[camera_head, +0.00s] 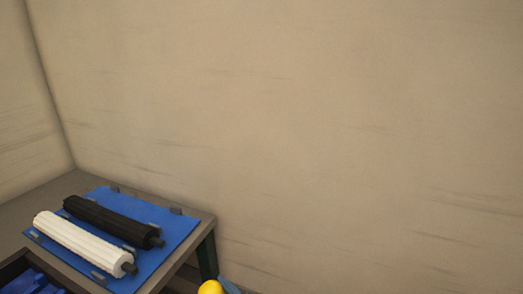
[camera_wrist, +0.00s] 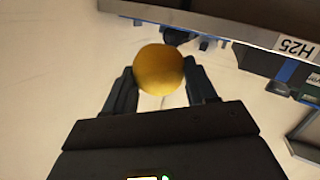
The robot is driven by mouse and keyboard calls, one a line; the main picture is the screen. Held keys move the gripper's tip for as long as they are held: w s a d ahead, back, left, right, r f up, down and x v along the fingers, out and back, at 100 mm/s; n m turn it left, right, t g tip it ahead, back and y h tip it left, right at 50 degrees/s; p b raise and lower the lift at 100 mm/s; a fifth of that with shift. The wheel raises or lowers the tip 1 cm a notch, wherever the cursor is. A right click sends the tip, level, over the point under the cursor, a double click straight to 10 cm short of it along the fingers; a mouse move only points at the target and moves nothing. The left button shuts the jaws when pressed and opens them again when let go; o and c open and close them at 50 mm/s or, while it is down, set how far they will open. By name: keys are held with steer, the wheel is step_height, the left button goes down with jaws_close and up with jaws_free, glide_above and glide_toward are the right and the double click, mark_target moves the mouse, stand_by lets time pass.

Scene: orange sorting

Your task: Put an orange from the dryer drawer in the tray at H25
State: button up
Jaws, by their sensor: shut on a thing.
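An orange (camera_wrist: 159,70), yellow-orange and round, sits between the two fingers of my gripper (camera_wrist: 160,88) in the wrist view. My gripper is shut on it and holds it in the air, clear of any surface. The orange also shows in the head view at the bottom edge (camera_head: 210,287), partly cut off by the frame. I cannot make out the tray or the dryer drawer for certain.
A table (camera_head: 205,224) stands at the lower left of the head view. On it, a blue mat (camera_head: 182,232) bears a black roller (camera_head: 108,221) and a white roller (camera_head: 80,241). A dark-edged container with blue inside (camera_head: 30,281) is at the lower left corner. A bare wall stands behind.

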steer(key=d+f+m+t+h, duration=0.1)
steer(key=d+f, duration=0.4)
steer(key=d, duration=0.5)
steer(key=s+d+f+m+t+h, duration=0.1)
steer(key=d+f+m+h, duration=0.3)
steer(key=d, duration=0.6)
steer(key=s+d+f+m+t+h, duration=0.1)
steer(key=d+f+m+t+h, duration=0.1)
steer(key=d+f+h, duration=0.4)
steer(key=d+f+m, duration=0.1)
steer(key=d, duration=0.3)
steer(key=shift+s, duration=0.15)
